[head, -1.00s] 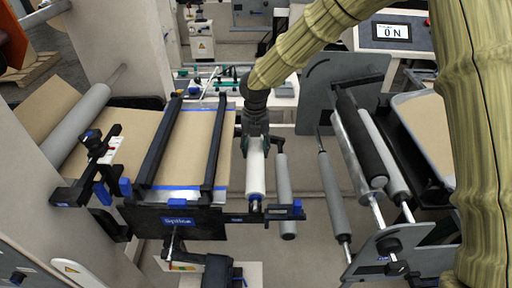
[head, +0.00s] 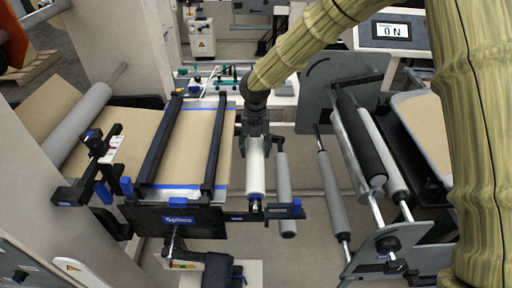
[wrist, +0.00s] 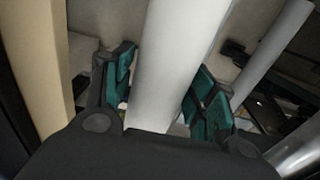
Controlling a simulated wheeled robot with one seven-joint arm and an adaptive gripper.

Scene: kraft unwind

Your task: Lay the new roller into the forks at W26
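The new roller, a white tube (head: 256,166), lies lengthwise just right of the splice table in the head view. Its near end, with a blue ring, is at the bracket (head: 285,209) with blue ends; I cannot tell whether it is seated. Its far end is hidden under my gripper (head: 256,147). In the wrist view the roller (wrist: 174,60) runs between the two teal-padded fingers of my gripper (wrist: 160,90). The fingers stand on both sides, their inner faces showing, with narrow gaps; they look open. No W26 label is readable.
A grey roller (head: 284,185) runs parallel just to the right. The splice table (head: 188,150) with two black bars is close on the left. Further right are another grey roller (head: 333,190) and a black roller (head: 361,135). Floor shows between the two sides.

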